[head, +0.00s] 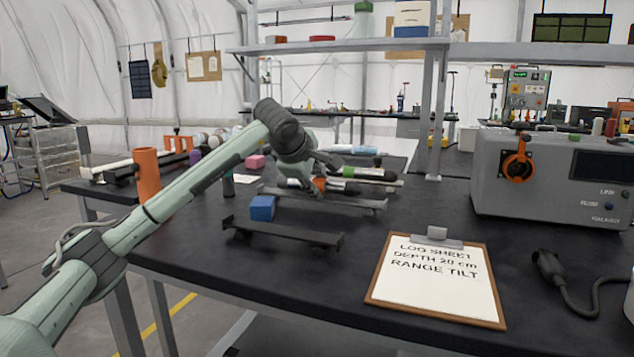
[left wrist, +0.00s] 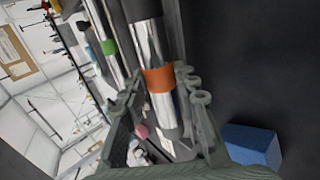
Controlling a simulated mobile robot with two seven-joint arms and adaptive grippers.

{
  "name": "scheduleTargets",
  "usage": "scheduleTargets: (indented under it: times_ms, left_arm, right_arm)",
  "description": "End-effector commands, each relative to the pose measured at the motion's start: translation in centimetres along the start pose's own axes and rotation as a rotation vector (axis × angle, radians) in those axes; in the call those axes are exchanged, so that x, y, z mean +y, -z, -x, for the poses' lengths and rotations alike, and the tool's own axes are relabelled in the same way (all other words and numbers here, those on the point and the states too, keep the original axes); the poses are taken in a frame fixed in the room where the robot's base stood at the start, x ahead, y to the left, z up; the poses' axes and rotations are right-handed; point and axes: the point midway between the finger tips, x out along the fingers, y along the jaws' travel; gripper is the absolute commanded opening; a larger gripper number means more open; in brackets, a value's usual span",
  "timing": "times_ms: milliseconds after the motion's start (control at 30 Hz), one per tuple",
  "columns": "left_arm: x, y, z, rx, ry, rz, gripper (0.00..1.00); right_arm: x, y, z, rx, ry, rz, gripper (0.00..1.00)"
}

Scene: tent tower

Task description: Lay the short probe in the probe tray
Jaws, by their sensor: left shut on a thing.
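My left gripper (head: 318,178) is shut around a silver probe with an orange band (head: 320,184), above the middle of the bench. In the left wrist view this probe (left wrist: 152,50) runs between the fingers (left wrist: 165,95), with the orange band at the grip. A second probe with a green band (head: 362,172) lies just behind; it also shows in the left wrist view (left wrist: 107,47). A grey rail-like holder (head: 335,200) is in front of the held probe, and a darker one (head: 285,234) is nearer. I cannot tell which is the probe tray. My right gripper is out of view.
A blue block (head: 262,208) stands between the two holders. An orange cylinder (head: 147,175) stands at left. A clipboard (head: 436,278) lies at the front, with a grey instrument box (head: 545,175) behind it at right. The bench between clipboard and shelf post is clear.

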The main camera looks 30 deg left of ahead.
Motion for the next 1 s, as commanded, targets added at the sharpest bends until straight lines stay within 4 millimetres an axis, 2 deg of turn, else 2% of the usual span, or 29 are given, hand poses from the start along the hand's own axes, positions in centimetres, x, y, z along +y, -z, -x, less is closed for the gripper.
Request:
scheduleTargets:
  times_ms: [33, 133, 167, 300, 367, 800, 867, 1000]
  left_arm:
    - [-1.2, -0.2, -0.7, 0.001, 0.029, -0.006, 0.00]
    - [-1.2, -0.2, -0.8, 0.001, 0.030, -0.006, 0.00]
    - [-1.2, -0.2, -0.8, 0.001, 0.029, -0.005, 0.31]
    - [-1.2, -0.2, -0.7, 0.002, 0.029, -0.006, 0.48]
    - [-1.2, -0.2, -0.7, 0.001, 0.028, -0.006, 0.54]
    - [-0.8, -0.1, -0.4, 0.002, 0.018, -0.004, 0.54]
    - [-0.7, 0.0, 0.0, 0.003, 0.016, -0.004, 0.54]
    - [-0.5, 0.0, 2.0, 0.002, 0.012, -0.004, 0.54]
  right_arm:
    - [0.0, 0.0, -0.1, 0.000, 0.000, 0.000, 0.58]
    - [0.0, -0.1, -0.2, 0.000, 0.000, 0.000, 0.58]
    - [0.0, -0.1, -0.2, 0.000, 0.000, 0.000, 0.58]
    - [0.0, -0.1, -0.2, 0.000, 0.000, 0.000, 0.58]
    - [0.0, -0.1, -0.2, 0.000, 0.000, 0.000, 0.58]
    - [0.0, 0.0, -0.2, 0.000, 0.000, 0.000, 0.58]
    - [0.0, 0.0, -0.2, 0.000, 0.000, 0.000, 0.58]
    - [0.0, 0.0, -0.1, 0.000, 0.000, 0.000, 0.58]
